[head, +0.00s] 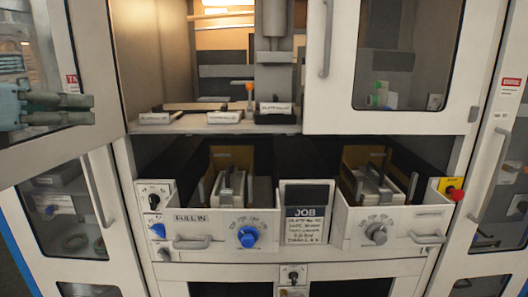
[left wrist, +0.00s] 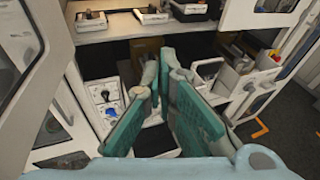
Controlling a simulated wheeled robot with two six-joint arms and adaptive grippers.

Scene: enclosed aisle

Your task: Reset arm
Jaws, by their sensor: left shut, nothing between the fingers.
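My left gripper (head: 91,108) comes in from the left edge of the head view, in front of the open left cabinet door (head: 50,155). Its teal fingers point right and hold nothing. In the left wrist view the gripper (left wrist: 161,66) has its fingers close together at the tips, with no object between them. The cabinet's drawers and shelf lie beyond the fingers there. My right gripper is not in either view.
Two open drawers, one with a blue knob (head: 248,237) and one with a grey knob (head: 376,233), flank a JOB card (head: 306,212). Above them is a shelf (head: 200,126) with labelled trays. A glass door (head: 405,60) covers the upper right. A red button (head: 456,193) sits right of the drawers.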

